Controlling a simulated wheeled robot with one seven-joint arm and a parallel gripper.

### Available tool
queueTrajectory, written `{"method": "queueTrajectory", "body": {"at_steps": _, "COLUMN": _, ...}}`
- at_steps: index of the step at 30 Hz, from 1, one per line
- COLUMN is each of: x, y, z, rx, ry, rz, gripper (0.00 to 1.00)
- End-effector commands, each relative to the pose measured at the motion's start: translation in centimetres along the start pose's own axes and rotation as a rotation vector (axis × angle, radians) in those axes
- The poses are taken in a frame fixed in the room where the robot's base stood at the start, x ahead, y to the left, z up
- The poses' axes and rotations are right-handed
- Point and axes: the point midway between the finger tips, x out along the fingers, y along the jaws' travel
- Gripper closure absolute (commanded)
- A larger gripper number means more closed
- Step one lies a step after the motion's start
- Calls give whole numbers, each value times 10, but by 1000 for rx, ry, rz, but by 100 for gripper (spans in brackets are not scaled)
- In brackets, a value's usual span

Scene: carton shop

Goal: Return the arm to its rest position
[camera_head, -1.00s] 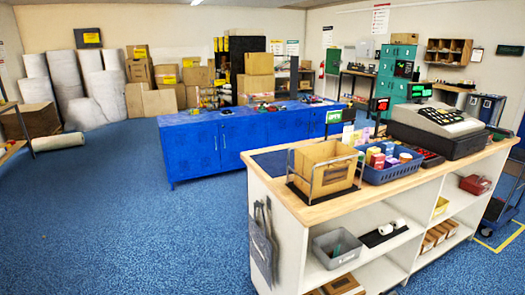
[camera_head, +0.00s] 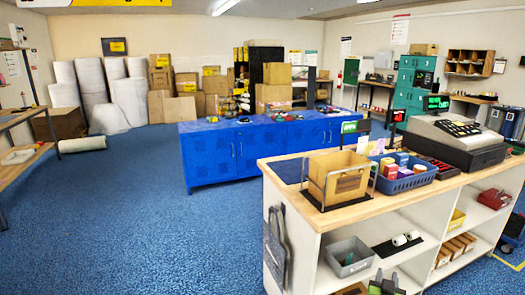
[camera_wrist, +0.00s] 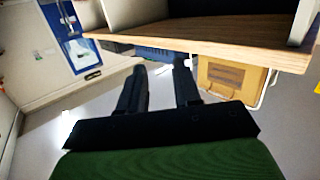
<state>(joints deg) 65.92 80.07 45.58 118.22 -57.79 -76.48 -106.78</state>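My gripper (camera_wrist: 159,72) is open in the wrist view, its two dark fingers apart with nothing between them. In the head view the dark tip of my gripper (camera_head: 385,281) just shows at the bottom edge, in front of the counter's lower shelves. The rest of my arm is out of the picture. The wooden-topped white counter (camera_head: 285,170) stands close by; its wood edge also runs across the top of the wrist view (camera_wrist: 200,45). The gripper looks apart from the counter, though the exact gap cannot be told.
On the counter are an open carton in a wire holder (camera_head: 338,177), a blue basket (camera_head: 407,183) and a cash register (camera_head: 455,150). A grey bin (camera_head: 348,256) sits on a shelf below. Blue cabinets (camera_head: 240,150) stand behind. The blue floor (camera_head: 130,220) at left is clear.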

Motion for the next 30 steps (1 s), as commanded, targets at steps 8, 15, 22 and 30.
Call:
{"method": "queueTrajectory", "body": {"at_steps": 8, "x": -52, "y": -146, "z": -96, "rx": -189, "ry": 132, "rz": -545, "gripper": 67}}
{"method": "queueTrajectory", "body": {"at_steps": 15, "x": -180, "y": -241, "z": -133, "rx": -504, "ry": -93, "rz": -1040, "gripper": 67}}
{"method": "queueTrajectory", "body": {"at_steps": 22, "x": -284, "y": -202, "z": -167, "rx": -699, "ry": -485, "rz": -998, "gripper": 67}}
{"method": "queueTrajectory", "body": {"at_steps": 30, "x": -397, "y": -88, "z": -218, "rx": -488, "ry": -815, "rz": -624, "gripper": 67}}
